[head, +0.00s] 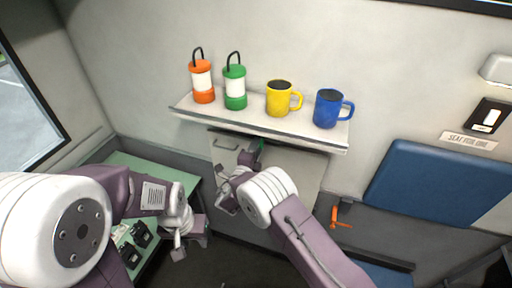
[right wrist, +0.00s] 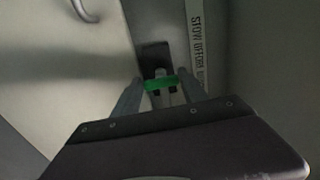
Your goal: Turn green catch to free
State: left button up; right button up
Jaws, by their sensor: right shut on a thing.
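The green catch (right wrist: 160,84) sits on a dark mount on the grey panel below the shelf, beside a strip of lettering. A sliver of the green catch also shows in the head view (head: 261,146), mostly hidden by my right gripper. My right gripper (right wrist: 158,90) is shut on the green catch, with a finger on each side of it. The catch lies crosswise in the right wrist view.
A shelf (head: 185,107) above holds an orange lantern (head: 202,82), a green lantern (head: 235,88), a yellow mug (head: 279,99) and a blue mug (head: 327,109). An orange catch (head: 336,216) is to the right. Black devices (head: 141,235) lie on the bench (head: 150,165).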

jog(key=shift+w+d+r, duration=0.1)
jog(key=shift+d+r, duration=0.05)
jog(key=shift+r, duration=0.05)
